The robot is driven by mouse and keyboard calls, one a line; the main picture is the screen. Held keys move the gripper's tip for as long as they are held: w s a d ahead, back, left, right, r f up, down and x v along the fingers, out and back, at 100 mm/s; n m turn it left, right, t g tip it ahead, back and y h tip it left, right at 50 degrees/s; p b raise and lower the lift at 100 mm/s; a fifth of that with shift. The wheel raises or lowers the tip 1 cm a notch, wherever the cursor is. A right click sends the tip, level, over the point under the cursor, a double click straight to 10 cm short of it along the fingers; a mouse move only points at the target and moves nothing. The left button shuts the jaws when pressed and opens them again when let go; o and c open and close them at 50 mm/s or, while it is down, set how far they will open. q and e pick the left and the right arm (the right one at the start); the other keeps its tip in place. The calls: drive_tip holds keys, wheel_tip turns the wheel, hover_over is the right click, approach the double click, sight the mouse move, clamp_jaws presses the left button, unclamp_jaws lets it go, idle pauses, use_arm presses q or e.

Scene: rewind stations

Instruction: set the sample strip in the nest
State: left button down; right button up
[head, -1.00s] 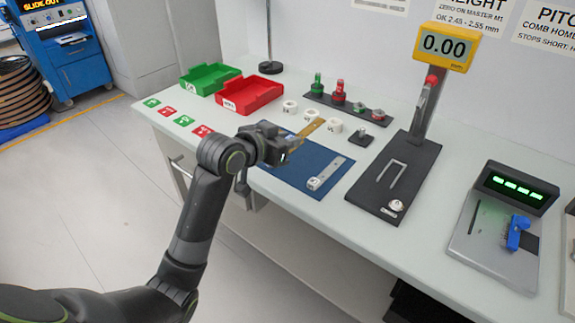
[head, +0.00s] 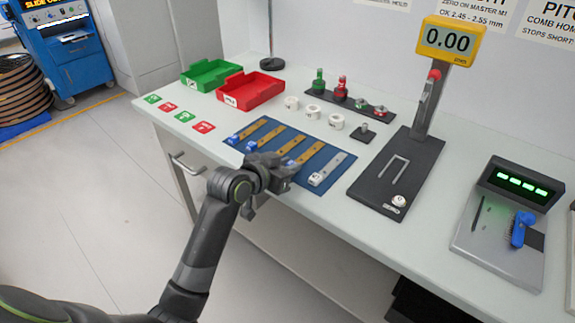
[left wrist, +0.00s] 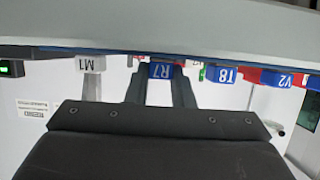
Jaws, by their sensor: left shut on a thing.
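Several tan sample strips with blue end blocks lie side by side on a blue mat (head: 337,184). The strip marked R7 (head: 311,153) lies beside the pale strip marked M1 (head: 328,171). My left gripper (head: 288,166) is low at the mat's near edge, shut on R7's blue end block; in the left wrist view the block (left wrist: 161,71) sits between both fingers. The gripper partly hides that end in the head view. A dark gauge base with a pale U-shaped outline (head: 393,171) stands to the right; I cannot tell for certain that it is the nest. My right gripper is not in view.
A yellow display reading 0.00 (head: 447,41) tops the gauge post. Green (head: 210,74) and red (head: 250,90) trays, white rings (head: 313,112) and a tool rack (head: 350,106) stand behind the mat. A device with a blue-handled brush (head: 520,230) is at right.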

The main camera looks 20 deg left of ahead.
use_arm(q)
drive_tip(key=c, duration=1.3)
unclamp_jaws()
drive_tip(key=shift+f, duration=0.1)
drive_tip(key=shift+o, duration=0.2)
drive_tip(key=shift+s+r, duration=0.1)
drive_tip(key=shift+r, duration=0.15)
drive_tip(key=p+v, duration=0.1)
drive_tip(key=v, duration=1)
drive_tip(key=shift+s+a, duration=0.2)
drive_tip(key=shift+s, duration=0.1)
drive_tip(key=shift+r, duration=0.1)
